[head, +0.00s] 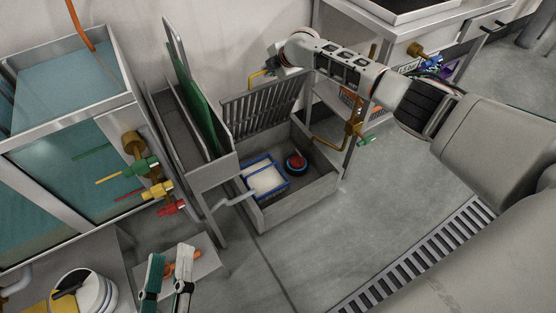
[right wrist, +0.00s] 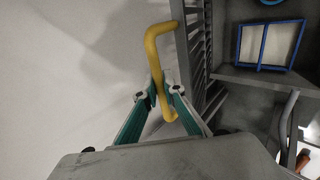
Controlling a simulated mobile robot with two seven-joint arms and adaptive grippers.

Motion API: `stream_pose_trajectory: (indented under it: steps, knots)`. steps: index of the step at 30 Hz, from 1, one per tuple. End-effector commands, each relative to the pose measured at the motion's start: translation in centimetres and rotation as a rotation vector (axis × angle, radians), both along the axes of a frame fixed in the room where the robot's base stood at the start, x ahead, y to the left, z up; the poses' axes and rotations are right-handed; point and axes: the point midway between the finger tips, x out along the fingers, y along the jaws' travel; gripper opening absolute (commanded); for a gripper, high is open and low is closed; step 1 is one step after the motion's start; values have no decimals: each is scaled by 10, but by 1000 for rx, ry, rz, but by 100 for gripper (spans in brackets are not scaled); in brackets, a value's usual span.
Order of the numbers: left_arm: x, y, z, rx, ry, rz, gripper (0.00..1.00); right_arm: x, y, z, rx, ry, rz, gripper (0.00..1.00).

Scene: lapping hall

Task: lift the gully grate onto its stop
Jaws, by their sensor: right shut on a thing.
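The gully grate (head: 262,102) is a dark barred panel raised steeply along the back edge of the gully box (head: 290,202). Its bars also show edge-on in the right wrist view (right wrist: 194,48). My left gripper (head: 169,256) is open and apart from the grate, low in the head view.
Inside the box are a blue-framed basket (head: 265,178) and a red-topped round thing (head: 296,162). A narrow trough with a green panel (head: 197,100) stands left of it. Colored valves (head: 158,188) jut from the tank.

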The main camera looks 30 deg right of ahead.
Motion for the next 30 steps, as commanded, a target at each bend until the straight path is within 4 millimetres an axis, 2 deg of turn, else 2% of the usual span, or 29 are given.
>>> stream_pose_trajectory:
  steps: [24,30]
  knots:
    - [-15,0,-75,0,142,0,40,46,6,6,3,3,1,0]
    - [-17,0,-83,0,157,-1,40,53,6,11,4,0,1,0]
